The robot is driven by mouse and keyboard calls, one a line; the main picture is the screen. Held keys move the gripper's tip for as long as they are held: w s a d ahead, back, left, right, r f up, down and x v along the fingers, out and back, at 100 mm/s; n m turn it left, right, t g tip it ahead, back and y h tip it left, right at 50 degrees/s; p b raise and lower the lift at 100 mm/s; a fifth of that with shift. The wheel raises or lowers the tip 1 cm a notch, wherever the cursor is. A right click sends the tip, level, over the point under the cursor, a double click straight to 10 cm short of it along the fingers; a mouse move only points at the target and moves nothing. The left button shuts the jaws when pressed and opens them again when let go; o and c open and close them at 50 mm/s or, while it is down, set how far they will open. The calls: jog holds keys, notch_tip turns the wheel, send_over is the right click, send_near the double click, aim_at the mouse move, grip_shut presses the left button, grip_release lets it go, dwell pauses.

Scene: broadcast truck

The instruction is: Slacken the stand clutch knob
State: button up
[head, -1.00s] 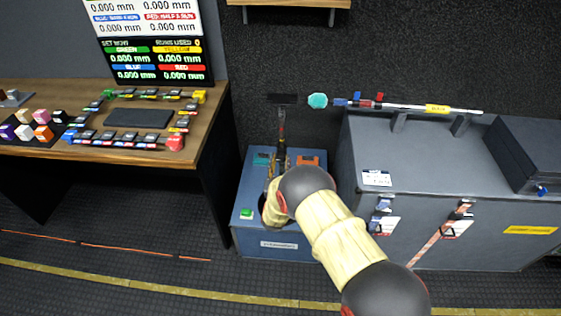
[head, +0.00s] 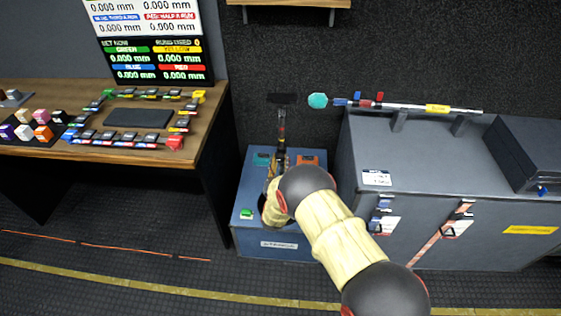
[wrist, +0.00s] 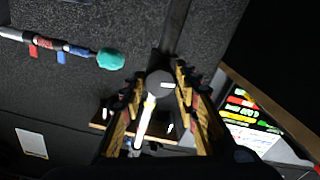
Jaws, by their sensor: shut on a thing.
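The stand clutch knob (wrist: 160,82) appears in the wrist view as a dark, round piece on the stand, with a small pale mark. My gripper (wrist: 157,92) has one finger on each side of it and is shut on it. In the head view my gripper (head: 278,172) is low at the stand, above the blue case, largely hidden by my own arm. The knob cannot be made out there. The stand's dark post (head: 282,122) rises above the gripper and ends in a flat dark plate (head: 282,99).
A rod with a teal end (head: 318,101) lies on the grey cabinet (head: 430,160), right of the stand. The blue case (head: 255,238) carries a green button (head: 246,213). A wooden desk (head: 212,130) stands left, a shelf (head: 290,3) above. The floor in front is clear.

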jog(key=n, duration=1.1)
jog(key=n+p, duration=0.1)
jog(key=n, duration=0.2)
jog(key=shift+n, duration=0.3)
jog(key=n, duration=0.3)
jog(key=shift+n+p, duration=0.3)
jog(key=n, duration=0.3)
jog(key=shift+n+p, duration=0.3)
jog(key=n, duration=0.3)
jog(key=shift+n+p, duration=0.3)
jog(key=shift+f+n+p, duration=0.1)
jog(key=shift+n+p, duration=0.2)
jog(key=shift+n, duration=1.4)
